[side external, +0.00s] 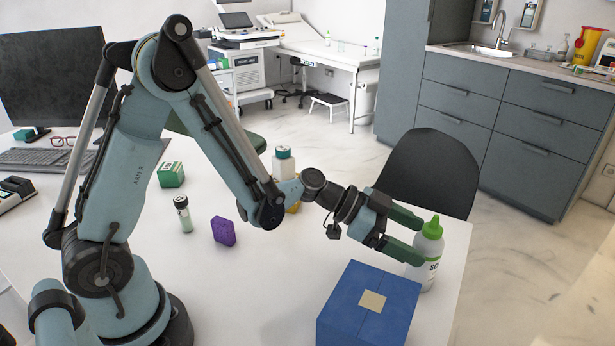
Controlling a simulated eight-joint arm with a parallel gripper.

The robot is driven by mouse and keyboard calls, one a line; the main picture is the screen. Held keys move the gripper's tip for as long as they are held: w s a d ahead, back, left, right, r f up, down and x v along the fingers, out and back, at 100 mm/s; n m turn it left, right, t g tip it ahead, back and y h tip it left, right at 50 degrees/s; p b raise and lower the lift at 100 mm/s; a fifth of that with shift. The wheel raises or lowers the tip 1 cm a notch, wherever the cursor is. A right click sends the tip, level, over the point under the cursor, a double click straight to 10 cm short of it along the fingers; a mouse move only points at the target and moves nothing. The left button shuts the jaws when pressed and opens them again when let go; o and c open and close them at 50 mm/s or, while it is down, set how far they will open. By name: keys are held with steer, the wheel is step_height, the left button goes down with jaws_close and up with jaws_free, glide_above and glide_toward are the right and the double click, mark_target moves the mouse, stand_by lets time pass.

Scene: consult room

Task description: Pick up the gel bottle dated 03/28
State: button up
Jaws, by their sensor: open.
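The bottle's lower left is partly hidden by a blue box.
The blue box (345,312) stands just in front of the bottle. A white bottle with a dark green cap (283,163), a purple block (223,231), a small vial (184,217) and a green box (171,175) stand further left. A dark chair (432,165) is behind the table.

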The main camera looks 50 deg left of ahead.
mark_target(436, 251)
steer(key=shift+x, duration=2.95)
steer(key=shift+s+f, duration=0.1)
steer(key=shift+f, duration=0.05)
steer(key=c, duration=1.2)
steer(key=shift+c, duration=0.4)
